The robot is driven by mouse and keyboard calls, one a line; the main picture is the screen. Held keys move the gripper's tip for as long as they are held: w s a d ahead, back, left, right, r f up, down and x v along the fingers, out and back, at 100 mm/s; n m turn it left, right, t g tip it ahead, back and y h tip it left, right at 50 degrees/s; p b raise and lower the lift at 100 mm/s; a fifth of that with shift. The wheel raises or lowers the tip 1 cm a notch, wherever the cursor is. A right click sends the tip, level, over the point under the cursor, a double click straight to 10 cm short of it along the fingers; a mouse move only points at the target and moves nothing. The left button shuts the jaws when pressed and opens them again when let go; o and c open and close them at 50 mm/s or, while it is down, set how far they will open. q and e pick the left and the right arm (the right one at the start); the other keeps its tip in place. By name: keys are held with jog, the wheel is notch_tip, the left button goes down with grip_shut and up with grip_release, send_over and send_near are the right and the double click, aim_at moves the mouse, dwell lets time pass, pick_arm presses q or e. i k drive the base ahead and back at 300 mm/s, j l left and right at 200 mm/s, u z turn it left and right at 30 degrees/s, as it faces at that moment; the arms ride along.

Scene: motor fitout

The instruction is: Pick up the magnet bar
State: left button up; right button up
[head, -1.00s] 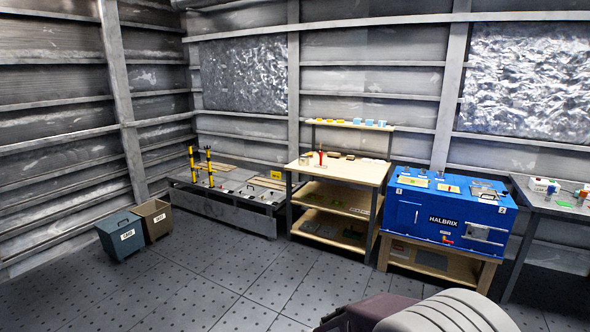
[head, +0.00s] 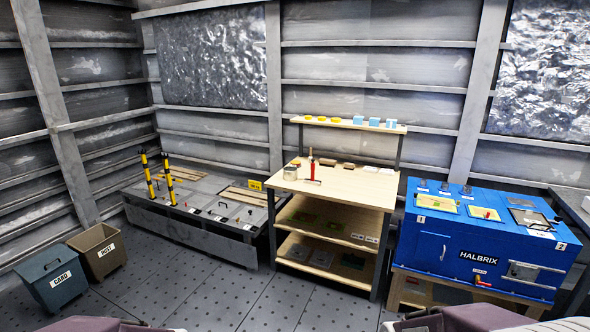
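I cannot tell for certain which thing is the magnet bar. Only parts of my arms show at the bottom edge, well short of the bench.
A blue HALBRIX machine (head: 429,245) stands right of the bench on a wooden stand. A low grey platform (head: 215,247) with yellow-black posts (head: 148,180) is at left. CARD (head: 45,268) and DUST (head: 88,263) bins stand far left. Floor before the bench is clear.

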aim_at(312, 181)
jog(key=i, duration=1)
jog(key=i+u, duration=0.1)
jog(key=i, duration=0.95)
jog(key=i+l, duration=0.15)
jog(key=i, duration=0.85)
jog(key=i+l, duration=0.15)
jog(key=i, duration=0.85)
jog(key=j+u, duration=0.05)
jog(key=j, duration=0.05)
